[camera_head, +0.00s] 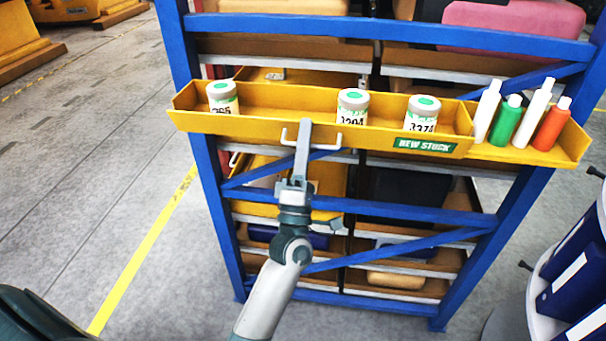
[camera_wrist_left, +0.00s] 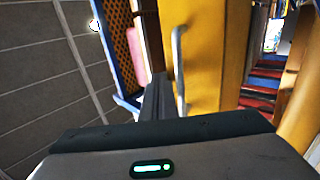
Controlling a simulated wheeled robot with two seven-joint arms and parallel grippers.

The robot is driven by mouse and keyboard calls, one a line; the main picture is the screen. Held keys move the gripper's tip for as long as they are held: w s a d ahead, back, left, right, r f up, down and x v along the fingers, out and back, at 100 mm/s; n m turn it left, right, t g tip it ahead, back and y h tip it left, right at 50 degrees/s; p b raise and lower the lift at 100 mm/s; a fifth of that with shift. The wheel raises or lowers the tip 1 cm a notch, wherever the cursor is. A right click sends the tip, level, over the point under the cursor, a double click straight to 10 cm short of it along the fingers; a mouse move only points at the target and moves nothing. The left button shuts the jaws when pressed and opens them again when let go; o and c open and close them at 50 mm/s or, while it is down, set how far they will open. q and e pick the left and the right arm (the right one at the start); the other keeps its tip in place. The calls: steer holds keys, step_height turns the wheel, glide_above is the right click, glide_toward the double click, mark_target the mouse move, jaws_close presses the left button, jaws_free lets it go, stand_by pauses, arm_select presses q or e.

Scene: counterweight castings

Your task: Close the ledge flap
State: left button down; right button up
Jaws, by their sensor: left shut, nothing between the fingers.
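The yellow ledge flap (camera_head: 225,125) is the long front panel of the ledge on the blue rack. It stands up in front of the cans and hides their lower parts; I cannot tell whether it is fully shut. Its pale wire handle (camera_head: 331,148) is on the front face. In the left wrist view the flap (camera_wrist_left: 215,60) and handle (camera_wrist_left: 178,65) show close up. My left gripper (camera_head: 304,124) is shut and empty, its fingertips overlapping the flap by the handle. In the wrist view the fingers (camera_wrist_left: 157,97) lie just beside the handle. My right gripper is not in view.
Three white cans with green lids (camera_head: 352,104) stand in the ledge. Several bottles (camera_head: 508,118) stand in its right end compartment beside the NEW STOCK label (camera_head: 425,146). Blue rack posts (camera_head: 212,180) flank the lower shelves. A round stand with blue items (camera_head: 575,262) is at right.

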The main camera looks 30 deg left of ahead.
arm_select(q)
steer(key=shift+x, duration=1.25)
steer(key=shift+w+f, duration=0.15)
steer(key=shift+f, duration=0.1)
stand_by(0.5)
